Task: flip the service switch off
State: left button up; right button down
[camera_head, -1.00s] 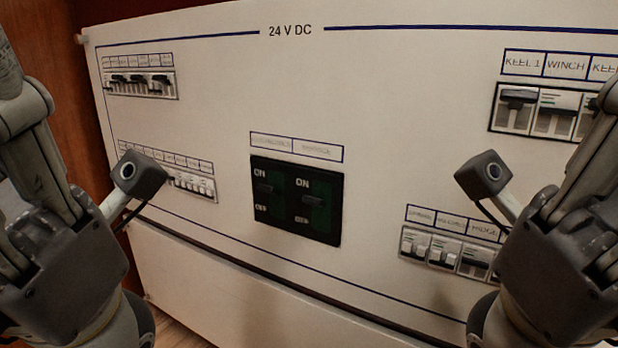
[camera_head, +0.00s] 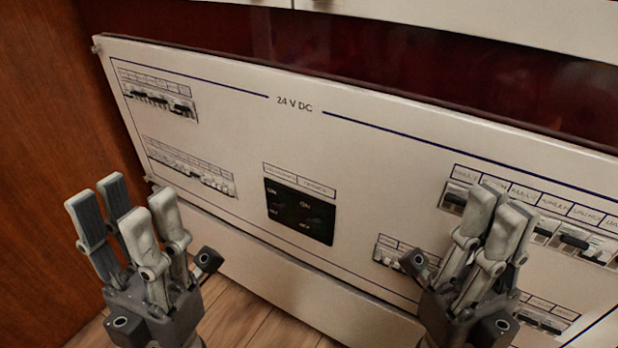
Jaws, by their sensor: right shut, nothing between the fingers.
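The service switch (camera_head: 313,221) is the right one of two dark switches in a black block in the middle of the white panel. Its label (camera_head: 318,190) is above it, too small to read clearly now. ON and OFF marks show beside it; I cannot tell its lever position. My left gripper (camera_head: 120,198) is open and empty, fingers pointing up, left of the block and apart from it. My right gripper (camera_head: 499,207) is shut and empty, fingers pointing up, to the right of the block, covering part of the right-hand breaker rows.
The other switch (camera_head: 283,208) sits directly left of the service switch. Small breaker rows (camera_head: 158,100) are at the panel's left, and larger breakers (camera_head: 575,240) at the right. A wooden wall (camera_head: 50,120) borders the left.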

aim_at(315, 223)
jog(key=j+z, duration=0.25)
jog(key=j, duration=0.35)
jog(key=j+z, duration=0.3)
jog(key=j, duration=0.25)
jog(key=k+j+z, duration=0.1)
jog(key=j+z, duration=0.15)
jog(key=j, duration=0.35)
jog(key=k+j+z, duration=0.1)
jog(key=j+z, duration=0.15)
jog(key=j, duration=0.3)
